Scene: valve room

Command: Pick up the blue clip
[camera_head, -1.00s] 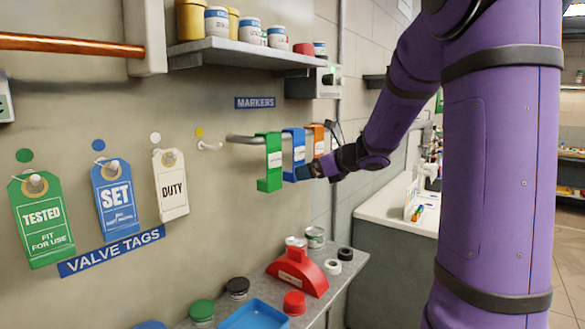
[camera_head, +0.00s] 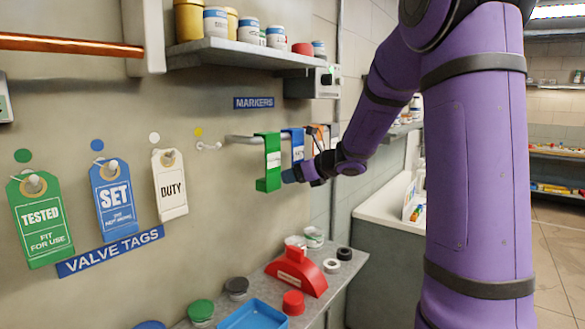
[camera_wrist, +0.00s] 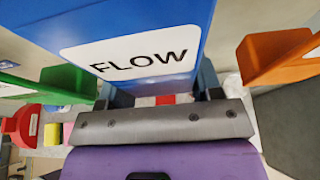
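The blue clip (camera_head: 297,140) hangs on the wall rail between the green clip (camera_head: 268,160) and the orange clip (camera_head: 317,137). Its lower part is hidden behind my gripper (camera_head: 290,176) in the head view. In the wrist view the blue clip (camera_wrist: 150,30) is large, with a white FLOW label facing me. My gripper's fingers (camera_wrist: 158,88) stand apart at either side of its lower end. I cannot tell whether they touch it. The green clip (camera_wrist: 68,84) and the orange clip (camera_wrist: 275,55) flank it closely.
A shelf (camera_head: 245,54) with jars is above the rail (camera_head: 240,139). Below, a bench (camera_head: 335,268) holds a red holder (camera_head: 300,270), a blue tray (camera_head: 253,316) and several lids. Valve tags (camera_head: 115,200) hang at left.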

